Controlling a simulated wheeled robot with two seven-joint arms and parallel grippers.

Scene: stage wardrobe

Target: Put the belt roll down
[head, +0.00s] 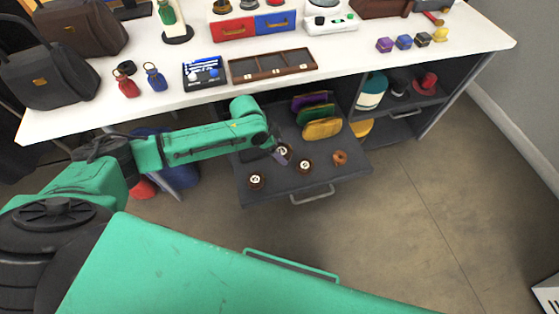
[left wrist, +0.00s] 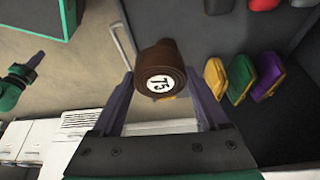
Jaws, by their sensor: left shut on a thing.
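My left gripper (head: 281,156) is over the open dark drawer (head: 318,188). Its two fingers (left wrist: 165,97) are shut on a dark brown belt roll (left wrist: 160,72) with a round white label reading 75. In the head view the held roll (head: 284,149) is partly hidden by the gripper. I cannot tell whether it touches the drawer floor. Two similar dark rolls with white labels lie in the drawer, one at the front left (head: 257,180) and one just right of the gripper (head: 304,166). A lighter orange-brown roll (head: 340,157) lies farther right.
Yellow, green and purple pouches (head: 321,128) stand at the back of the drawer; they also show in the wrist view (left wrist: 240,78). The white tabletop (head: 350,60) above holds bags, bottles and boxes. Drawer floor is bare between the rolls.

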